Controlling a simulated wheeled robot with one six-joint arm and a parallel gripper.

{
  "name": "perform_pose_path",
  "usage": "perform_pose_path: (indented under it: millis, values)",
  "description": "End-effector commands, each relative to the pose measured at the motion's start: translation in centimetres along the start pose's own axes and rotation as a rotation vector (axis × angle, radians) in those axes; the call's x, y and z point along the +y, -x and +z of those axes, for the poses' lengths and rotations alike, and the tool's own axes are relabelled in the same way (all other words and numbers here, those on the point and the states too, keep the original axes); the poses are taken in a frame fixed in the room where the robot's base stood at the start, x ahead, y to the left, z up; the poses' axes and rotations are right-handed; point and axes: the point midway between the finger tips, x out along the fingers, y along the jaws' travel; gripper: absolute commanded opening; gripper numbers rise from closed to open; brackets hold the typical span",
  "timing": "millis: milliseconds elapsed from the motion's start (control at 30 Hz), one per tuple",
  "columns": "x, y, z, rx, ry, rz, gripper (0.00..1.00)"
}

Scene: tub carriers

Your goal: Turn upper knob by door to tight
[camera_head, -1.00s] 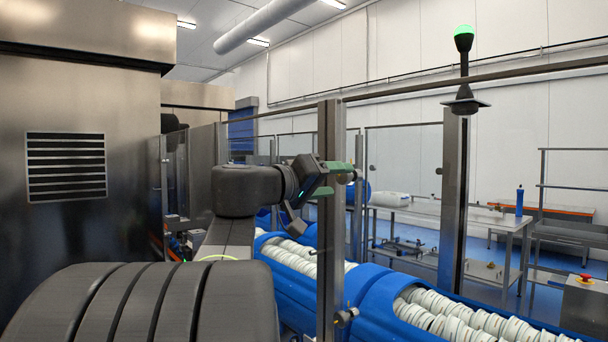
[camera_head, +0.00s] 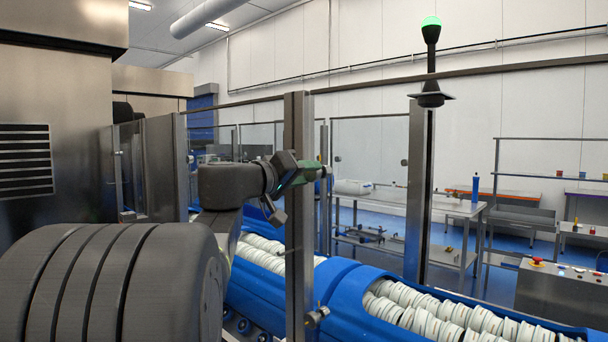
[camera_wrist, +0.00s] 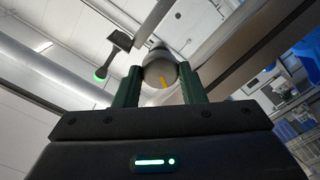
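In the head view my gripper (camera_head: 307,173) is at the upper part of the dark metal post (camera_head: 299,235) of the guard door. The knob is mostly hidden there by the gripper and post. A lower knob (camera_head: 318,314) is on the same post near its foot, apart from my gripper.
Blue tub carriers (camera_head: 345,290) with rows of white round pieces run behind and beside the post. A second post (camera_head: 419,195) with a green-lit signal lamp (camera_head: 431,40) stands to the right. A large steel cabinet (camera_head: 60,170) fills the left. Clear panels and workbenches lie behind.

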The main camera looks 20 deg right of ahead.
Motion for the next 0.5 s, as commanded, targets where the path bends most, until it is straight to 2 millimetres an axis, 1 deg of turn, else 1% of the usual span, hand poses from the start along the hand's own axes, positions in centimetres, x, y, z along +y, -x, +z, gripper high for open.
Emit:
perform_pose_path:
  millis: [33, 67, 100, 333, 500]
  values:
    - [0.01, 0.01, -0.01, 0.000, 0.000, 0.000, 0.21]
    - [0.01, 0.01, -0.01, 0.000, 0.000, 0.000, 0.16]
    - [0.01, 0.01, -0.01, 0.000, 0.000, 0.000, 0.14]
    - [-0.11, 0.02, 0.11, 0.001, -0.016, 0.001, 0.14]
    - [-0.31, 0.03, 0.34, 0.001, -0.072, 0.001, 0.14]
